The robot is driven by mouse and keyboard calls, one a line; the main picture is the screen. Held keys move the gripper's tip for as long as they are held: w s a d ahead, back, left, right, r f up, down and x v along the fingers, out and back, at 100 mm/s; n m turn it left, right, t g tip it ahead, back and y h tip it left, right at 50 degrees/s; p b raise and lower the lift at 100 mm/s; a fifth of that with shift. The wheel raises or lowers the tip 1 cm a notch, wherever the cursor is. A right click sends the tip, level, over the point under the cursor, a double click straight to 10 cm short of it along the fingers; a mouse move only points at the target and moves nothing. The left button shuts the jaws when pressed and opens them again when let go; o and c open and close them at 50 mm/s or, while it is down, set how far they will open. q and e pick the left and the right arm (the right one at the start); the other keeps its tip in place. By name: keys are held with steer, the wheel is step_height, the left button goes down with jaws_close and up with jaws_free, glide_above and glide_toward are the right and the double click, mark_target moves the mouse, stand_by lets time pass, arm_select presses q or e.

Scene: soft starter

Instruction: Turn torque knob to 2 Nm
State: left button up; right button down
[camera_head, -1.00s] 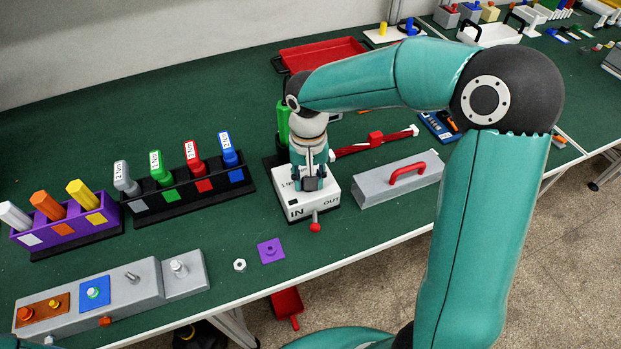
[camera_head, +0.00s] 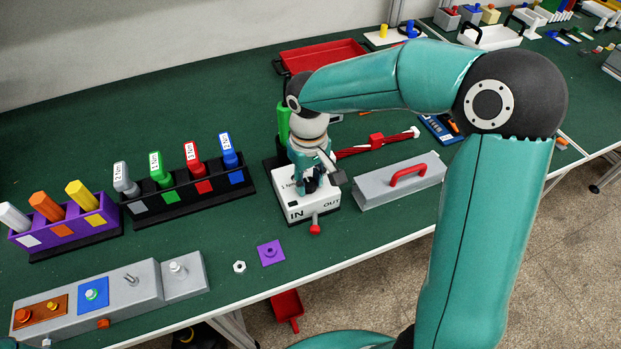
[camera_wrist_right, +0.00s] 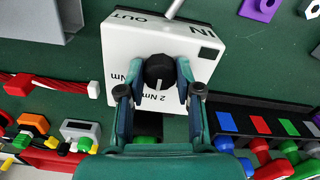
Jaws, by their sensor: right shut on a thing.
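The white box (camera_head: 312,207) marked IN and OUT stands on the green table, with torque labels on its top. In the right wrist view its black knob (camera_wrist_right: 160,68) sits between the fingers of my right gripper (camera_wrist_right: 160,80). The gripper is shut on the knob from above. A white mark on the knob points down the picture, toward the "2 Nm" label (camera_wrist_right: 157,97). Another Nm label is partly hidden by the left finger. In the head view my right gripper (camera_head: 310,183) covers the knob. My left gripper is not in view.
A black rack (camera_head: 190,197) with labelled grey, green, red and blue handles stands to the left. A grey cover with a red handle (camera_head: 400,183) lies close on the right. A red torque wrench (camera_head: 376,143) is behind. A hex nut and a purple plate (camera_head: 270,253) lie in front.

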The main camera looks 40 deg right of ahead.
mark_target(308, 182)
steer(key=c, duration=0.8)
jaws_free()
steer(key=shift+o, duration=0.2)
steer(key=shift+r, duration=0.1)
step_height(308, 182, up, 12)
